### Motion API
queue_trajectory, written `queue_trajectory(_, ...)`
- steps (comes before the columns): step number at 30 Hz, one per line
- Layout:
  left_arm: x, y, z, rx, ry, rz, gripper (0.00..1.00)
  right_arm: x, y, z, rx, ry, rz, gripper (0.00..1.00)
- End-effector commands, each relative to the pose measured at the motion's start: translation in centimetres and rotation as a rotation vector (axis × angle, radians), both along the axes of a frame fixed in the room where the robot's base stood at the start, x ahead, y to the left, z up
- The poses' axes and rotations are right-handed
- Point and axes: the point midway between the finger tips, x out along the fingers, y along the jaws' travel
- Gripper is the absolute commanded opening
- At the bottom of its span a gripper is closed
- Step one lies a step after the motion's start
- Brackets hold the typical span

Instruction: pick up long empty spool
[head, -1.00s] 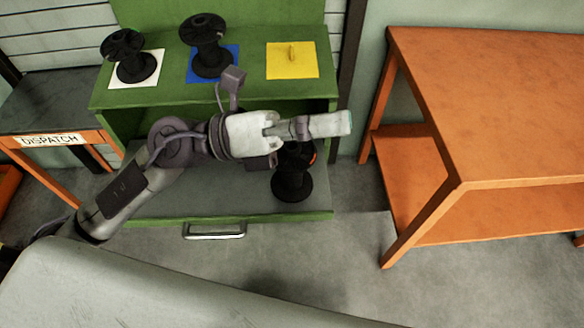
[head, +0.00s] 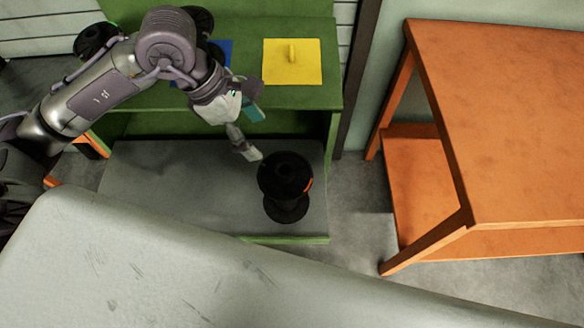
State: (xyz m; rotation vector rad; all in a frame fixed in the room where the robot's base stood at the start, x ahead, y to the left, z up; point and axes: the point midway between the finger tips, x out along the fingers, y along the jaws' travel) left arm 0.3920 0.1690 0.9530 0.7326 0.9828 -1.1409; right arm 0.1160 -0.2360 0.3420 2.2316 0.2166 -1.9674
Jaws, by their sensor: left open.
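A black spool (head: 285,177) stands upright on the grey bottom surface (head: 165,190) of the green cabinet. It has a small orange mark on its right side. My left gripper (head: 253,132) is open and empty, up and to the left of this spool, with its fingers apart and the lower fingertip close to the spool's top flange. Two more black spools are at the back left: one (head: 97,40) shows in part, the other (head: 201,19) is mostly hidden behind my left arm. I cannot tell from here which spool is the long empty one. My right gripper is out of view.
A yellow square (head: 305,72) with a small upright peg lies on the green upper shelf (head: 255,96), beside a blue square (head: 216,55) partly behind my arm. An orange table (head: 500,110) with a lower shelf stands at right. Grey floor lies between.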

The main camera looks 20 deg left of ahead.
Motion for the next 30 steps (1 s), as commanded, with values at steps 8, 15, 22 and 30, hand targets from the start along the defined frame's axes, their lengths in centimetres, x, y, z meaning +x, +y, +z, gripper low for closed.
queue_trajectory(8,0.4,-1.8,-4.2,0.001,0.008,-0.001,0.77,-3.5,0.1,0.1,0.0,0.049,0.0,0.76)
queue_trajectory(15,0.8,-3.1,-7.4,0.001,0.003,0.0,0.77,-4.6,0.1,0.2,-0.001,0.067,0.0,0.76)
queue_trajectory(22,0.9,-3.6,-9.1,0.003,0.005,0.0,0.77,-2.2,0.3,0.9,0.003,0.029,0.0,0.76)
queue_trajectory(30,1.4,-4.7,-12.5,0.001,0.003,0.0,0.77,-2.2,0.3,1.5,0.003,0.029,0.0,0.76)
